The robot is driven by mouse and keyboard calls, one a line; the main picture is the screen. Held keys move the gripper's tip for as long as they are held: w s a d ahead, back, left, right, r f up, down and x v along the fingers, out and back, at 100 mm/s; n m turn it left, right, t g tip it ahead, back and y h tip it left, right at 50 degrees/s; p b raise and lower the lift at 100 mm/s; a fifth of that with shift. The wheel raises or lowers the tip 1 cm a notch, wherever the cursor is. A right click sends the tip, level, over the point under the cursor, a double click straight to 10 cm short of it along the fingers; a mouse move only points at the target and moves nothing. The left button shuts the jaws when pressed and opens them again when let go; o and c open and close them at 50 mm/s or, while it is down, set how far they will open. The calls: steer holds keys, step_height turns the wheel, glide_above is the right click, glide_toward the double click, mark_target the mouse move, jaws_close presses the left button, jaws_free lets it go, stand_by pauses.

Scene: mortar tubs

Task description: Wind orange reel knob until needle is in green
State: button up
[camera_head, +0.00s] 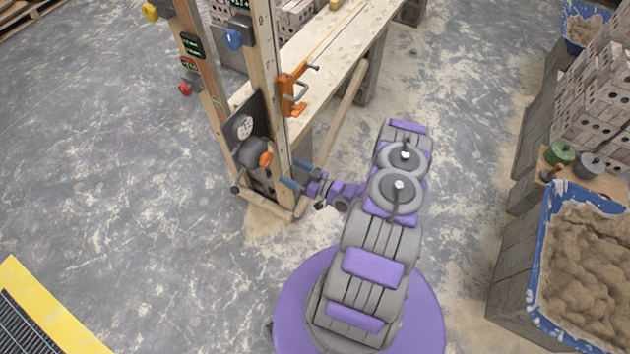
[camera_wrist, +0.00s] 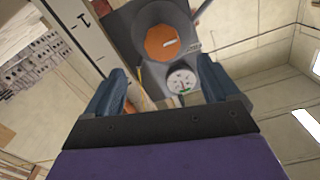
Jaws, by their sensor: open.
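The orange reel knob (camera_head: 265,159) sits on a dark grey reel (camera_head: 252,152) low on the wooden frame. In the wrist view the knob (camera_wrist: 167,42) faces me as an orange disc with a pale mark. A round white dial (camera_head: 245,127) on a dark plate is beside the reel; it also shows in the wrist view (camera_wrist: 182,84). The dial has a green patch, but its needle is too small to read surely. My gripper (camera_head: 294,174) is open and empty, its blue fingers apart (camera_wrist: 163,85), pointing toward the knob without touching it.
An orange clamp (camera_head: 292,91) is on the post above the reel. Yellow (camera_head: 150,12), blue (camera_head: 233,39) and red (camera_head: 185,90) knobs are on the frame. A plank bench (camera_head: 318,55) runs behind. A blue mortar tub (camera_head: 540,270) stands right.

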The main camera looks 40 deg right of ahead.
steer(key=v, duration=0.8)
steer(key=shift+p, duration=0.3)
steer(key=shift+s+d, duration=0.1)
stand_by(0.9)
steer(key=w+d+r+n+g+h, duration=0.2)
steer(key=w+d+r+g+h, duration=0.35)
steer(key=w+d+g, duration=0.35)
step_height(320, 180, up, 17)
steer(key=a+m+g+h, duration=0.1)
steer(key=a+g+h, duration=0.1)
steer(key=g+h, duration=0.15)
steer(key=s+a+r+m+g, duration=0.2)
steer(key=s+a+r+g, duration=0.1)
steer(key=s+a+r, duration=0.9)
steer(key=s+a+r+g+y, duration=0.1)
steer(key=s+a+r, duration=0.1)
steer(key=s+a, duration=0.6)
steer(key=s+a+r+g+y, duration=0.1)
steer(key=s+a+r+g, duration=0.1)
steer(key=s+a, duration=0.7)
steer(key=shift+s+a+r+m+y, duration=0.3)
steer(key=shift+s+r, duration=0.3)
steer(key=shift+s, duration=0.4)
